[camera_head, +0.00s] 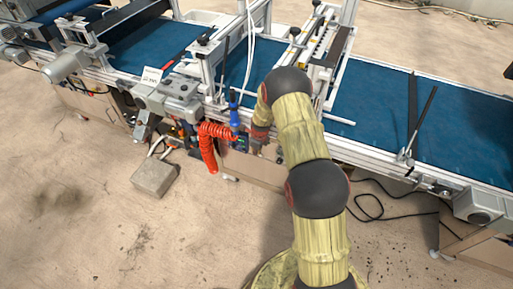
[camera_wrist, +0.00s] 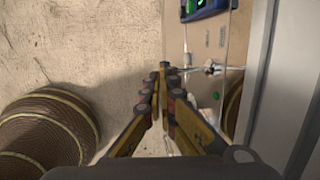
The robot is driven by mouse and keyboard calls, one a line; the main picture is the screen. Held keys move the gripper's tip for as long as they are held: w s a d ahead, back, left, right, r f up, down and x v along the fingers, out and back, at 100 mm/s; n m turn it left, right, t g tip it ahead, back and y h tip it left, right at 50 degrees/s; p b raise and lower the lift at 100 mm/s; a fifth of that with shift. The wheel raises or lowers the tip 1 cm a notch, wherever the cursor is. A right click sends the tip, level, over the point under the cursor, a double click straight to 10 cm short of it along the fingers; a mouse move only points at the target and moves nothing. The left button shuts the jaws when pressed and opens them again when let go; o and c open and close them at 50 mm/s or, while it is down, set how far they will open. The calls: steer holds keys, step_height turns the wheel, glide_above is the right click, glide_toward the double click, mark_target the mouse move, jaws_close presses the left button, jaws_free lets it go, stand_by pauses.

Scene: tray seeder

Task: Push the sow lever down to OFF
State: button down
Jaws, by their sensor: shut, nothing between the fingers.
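My gripper (camera_wrist: 163,70) is shut and empty in the wrist view, with its fingertips together just left of a light brown panel (camera_wrist: 206,45). A small metallic fitting with thin lines (camera_wrist: 208,70) stands out just right of the fingertips; I cannot tell whether it is the sow lever. A blue control box with a green light (camera_wrist: 205,8) is at the top of the panel. In the head view my arm reaches to the machine's near side and hides much of that spot; the gripper cannot be made out there. No OFF marking can be read.
A long conveyor with a blue belt (camera_head: 440,135) crosses the head view. A coiled red hose (camera_head: 208,148) hangs left of my arm, beside a blue-handled part (camera_head: 234,112). A grey block (camera_head: 155,178) and black cable (camera_head: 372,205) lie on the floor. The front floor is largely clear.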

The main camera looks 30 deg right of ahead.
steer(key=shift+s+a+f+p, duration=0.15)
steer(key=shift+f+p, duration=0.1)
steer(key=shift+f, duration=0.25)
steer(key=shift+s+a+f+p, duration=0.1)
steer(key=shift+a+f+p, duration=0.1)
steer(key=shift+f, duration=0.25)
steer(key=shift+r, duration=0.1)
steer(key=shift+r+p, duration=0.65)
steer(key=shift+r, duration=0.1)
